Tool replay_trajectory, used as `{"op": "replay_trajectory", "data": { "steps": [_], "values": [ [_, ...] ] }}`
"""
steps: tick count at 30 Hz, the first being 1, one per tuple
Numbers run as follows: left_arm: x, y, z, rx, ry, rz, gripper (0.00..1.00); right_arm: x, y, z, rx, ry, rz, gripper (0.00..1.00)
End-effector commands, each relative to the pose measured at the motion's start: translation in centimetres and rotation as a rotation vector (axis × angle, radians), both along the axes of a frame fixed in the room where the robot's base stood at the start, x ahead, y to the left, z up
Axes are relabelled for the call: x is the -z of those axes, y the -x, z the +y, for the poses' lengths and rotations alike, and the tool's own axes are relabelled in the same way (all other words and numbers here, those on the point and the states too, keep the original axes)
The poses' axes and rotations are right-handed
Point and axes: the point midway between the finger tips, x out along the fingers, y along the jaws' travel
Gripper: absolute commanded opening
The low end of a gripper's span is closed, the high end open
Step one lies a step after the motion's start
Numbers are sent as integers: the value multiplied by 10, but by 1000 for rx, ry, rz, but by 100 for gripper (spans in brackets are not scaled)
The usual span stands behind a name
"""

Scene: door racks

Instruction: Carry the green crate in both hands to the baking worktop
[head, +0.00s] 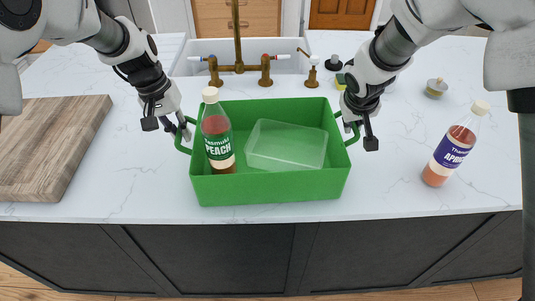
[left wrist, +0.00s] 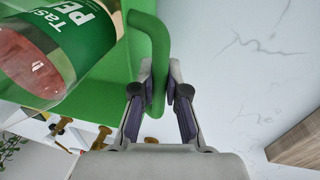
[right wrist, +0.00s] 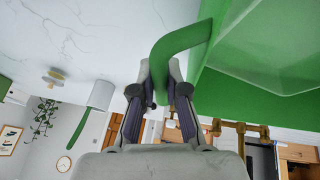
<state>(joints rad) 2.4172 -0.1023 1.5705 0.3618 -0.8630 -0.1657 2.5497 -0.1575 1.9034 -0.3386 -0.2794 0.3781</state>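The green crate (head: 272,190) stands on the white counter in front of the sink. A peach bottle (head: 217,135) stands in its left part and a clear plastic box (head: 287,144) sits in its middle. My left gripper (head: 168,125) is at the crate's left handle; in the left wrist view its fingers (left wrist: 160,85) close around the green handle bar (left wrist: 157,45). My right gripper (head: 357,134) is at the right handle; in the right wrist view its fingers (right wrist: 161,82) close around that bar (right wrist: 183,38). No baking worktop can be made out for certain.
A wooden board (head: 50,145) lies on the left of the counter (head: 440,215). An apricot-coloured bottle (head: 455,145) with a purple label stands right of the crate, and a small jar (head: 436,88) behind it. The brass tap (head: 238,60) and sink are behind the crate.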

Motion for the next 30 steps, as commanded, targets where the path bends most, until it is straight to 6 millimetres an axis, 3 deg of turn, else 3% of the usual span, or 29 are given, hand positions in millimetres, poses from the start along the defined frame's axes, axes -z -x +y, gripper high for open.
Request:
{"op": "replay_trajectory", "data": {
  "steps": [8, 21, 30],
  "values": [
    [-5, -1, 0, 0, 0, -2, 0, -5, -1, 0, -1, 0, -3, 0],
    [-51, -1, 0, 0, 1, -2, 0, -51, -1, 0, 0, 0, -2, 0],
    [-51, -1, 0, 0, 1, -2, 0, -51, 0, 0, 0, 0, -2, 0]
  ]
}}
